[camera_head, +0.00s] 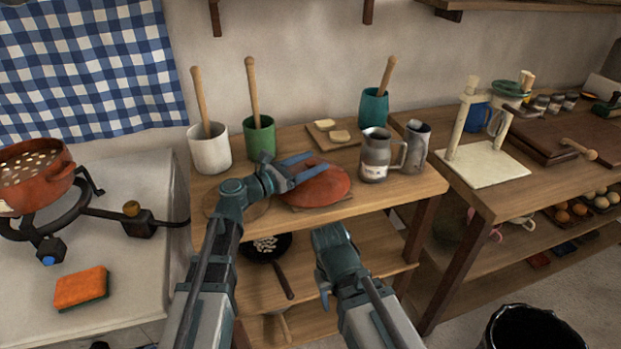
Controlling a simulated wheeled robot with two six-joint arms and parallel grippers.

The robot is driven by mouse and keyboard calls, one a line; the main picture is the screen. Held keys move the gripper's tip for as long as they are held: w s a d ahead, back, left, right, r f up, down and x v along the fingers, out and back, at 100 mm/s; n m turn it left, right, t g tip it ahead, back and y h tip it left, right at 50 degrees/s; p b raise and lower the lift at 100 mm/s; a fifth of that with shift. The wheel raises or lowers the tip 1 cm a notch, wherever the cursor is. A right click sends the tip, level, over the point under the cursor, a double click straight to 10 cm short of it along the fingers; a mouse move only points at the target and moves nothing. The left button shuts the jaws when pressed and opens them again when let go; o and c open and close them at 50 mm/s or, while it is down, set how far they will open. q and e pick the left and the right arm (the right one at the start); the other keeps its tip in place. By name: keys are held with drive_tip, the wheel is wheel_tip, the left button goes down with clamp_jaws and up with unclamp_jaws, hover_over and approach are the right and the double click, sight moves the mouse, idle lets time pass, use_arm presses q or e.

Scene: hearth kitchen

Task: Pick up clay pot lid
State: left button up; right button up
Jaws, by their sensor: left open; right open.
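The clay pot lid (322,190) is a round, reddish-orange disc lying on the wooden table, with a flat board or mat partly showing under it. My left gripper (312,163) is open, with its blue fingers over the lid's upper left part. I cannot tell whether the fingers touch it. Any knob on the lid is hidden or not discernible. My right gripper (328,286) is open and empty, lower down in front of the table's shelf. The orange clay pot (38,190) stands on the stove burner at the far left.
A metal pitcher (376,160) stands close right of the lid. A white crock (209,152) and a green crock (259,142) with wooden handles stand behind left. A teal crock (373,108) and a small board (345,144) are behind. A pan (275,262) sits on the lower shelf.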

use_arm(q)
clamp_jaws()
idle(1.3)
